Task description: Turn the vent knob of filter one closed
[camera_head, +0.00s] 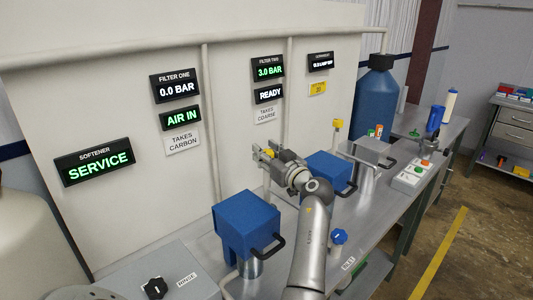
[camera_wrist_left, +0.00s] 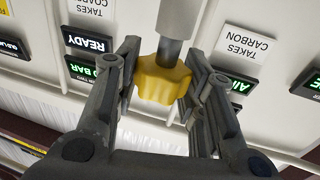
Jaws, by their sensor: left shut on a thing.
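A yellow vent knob (camera_wrist_left: 160,80) on a grey stem sits between the fingers of my left gripper (camera_wrist_left: 164,66) in the wrist view. The left gripper (camera_head: 266,152) is shut on it, with a finger on each side. In the head view the fingers hide most of the knob (camera_head: 270,153), in front of the wall panel. The filter one display (camera_head: 175,86) reads 0.0 BAR, and the sign (camera_head: 180,118) below it reads AIR IN. My right gripper is not in view.
A blue filter housing (camera_head: 246,214) with a black handle stands below my arm, and another blue housing (camera_head: 330,170) stands behind. A second yellow knob (camera_head: 338,123) is farther right. A blue jug (camera_head: 376,95) and a button box (camera_head: 412,178) stand along the bench.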

